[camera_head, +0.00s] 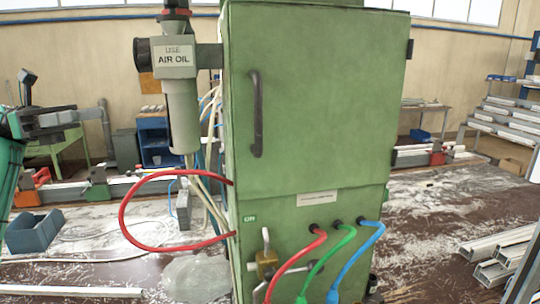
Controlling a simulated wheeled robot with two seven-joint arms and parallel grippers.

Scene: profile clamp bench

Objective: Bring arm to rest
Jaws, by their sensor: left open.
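My left gripper (74,124) is at the left edge of the head view, dark with grey fingers, held up and pointing to the right. It is open, and I see nothing between its fingers. It is well to the left of the green cabinet (315,110) and not touching it. My right gripper is not in view.
The cabinet fills the middle, with an air-oil unit (178,90) on its left side. A red hose (125,205) loops out to the left; red, green and blue hoses leave its front. A blue-grey bin (34,235) is lower left. Metal profiles (497,262) lie lower right.

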